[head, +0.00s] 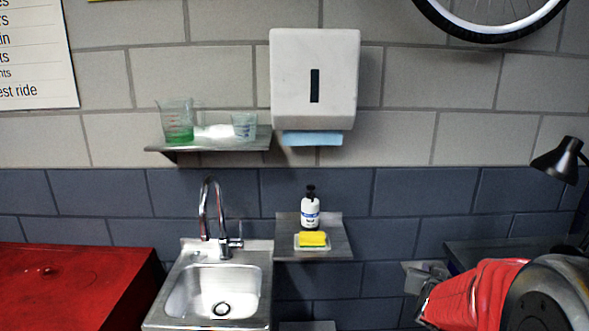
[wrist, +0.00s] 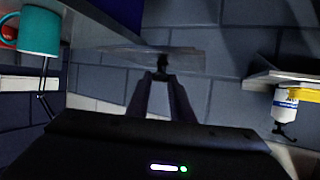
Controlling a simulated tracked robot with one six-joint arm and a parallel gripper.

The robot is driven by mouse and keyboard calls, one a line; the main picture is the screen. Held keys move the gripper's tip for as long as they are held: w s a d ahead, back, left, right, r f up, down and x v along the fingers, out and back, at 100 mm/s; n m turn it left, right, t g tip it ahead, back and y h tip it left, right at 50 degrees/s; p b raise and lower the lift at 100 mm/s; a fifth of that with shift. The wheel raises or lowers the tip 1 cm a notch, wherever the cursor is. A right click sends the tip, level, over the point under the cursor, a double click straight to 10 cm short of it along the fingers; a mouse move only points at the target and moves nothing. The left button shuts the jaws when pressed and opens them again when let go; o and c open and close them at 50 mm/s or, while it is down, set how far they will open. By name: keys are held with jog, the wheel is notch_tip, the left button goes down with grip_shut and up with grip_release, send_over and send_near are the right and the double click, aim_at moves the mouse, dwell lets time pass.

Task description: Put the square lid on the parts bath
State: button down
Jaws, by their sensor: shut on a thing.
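My gripper (head: 424,292) is at the lower right of the head view, in front of the blue-grey wall. In the wrist view, my gripper (wrist: 160,80) has its two dark fingers closing on a small dark knob. The knob joins a flat grey plate, seen nearly edge-on, which looks like the square lid (wrist: 185,62). In the head view a bit of grey plate (head: 412,267), likely the same lid, shows at the gripper's tip. It is held in the air. I cannot make out the parts bath in either view.
A steel sink (head: 215,290) and a small shelf (head: 330,240) with a bottle (head: 310,210) and yellow sponge (head: 312,239) stand left of my gripper. A dark bench (head: 480,248) with a black lamp (head: 565,158) is at right.

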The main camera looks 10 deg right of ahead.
jog(key=w+a+f+n+t+y, duration=0.1)
jog(key=a+n+y, duration=0.2)
jog(key=a, duration=1)
jog(key=w+a+f+n+t+y, duration=0.1)
jog(key=w+a+n+y, duration=0.1)
jog(key=a, duration=1.1)
jog(key=shift+a+n+y, duration=0.35)
jog(key=shift+n+y, duration=0.25)
jog(key=shift+y, duration=0.4)
jog(key=shift+f, duration=0.15)
notch_tip(320, 180, down, 11)
jog(key=s, duration=0.2)
jog(key=shift+s, duration=0.2)
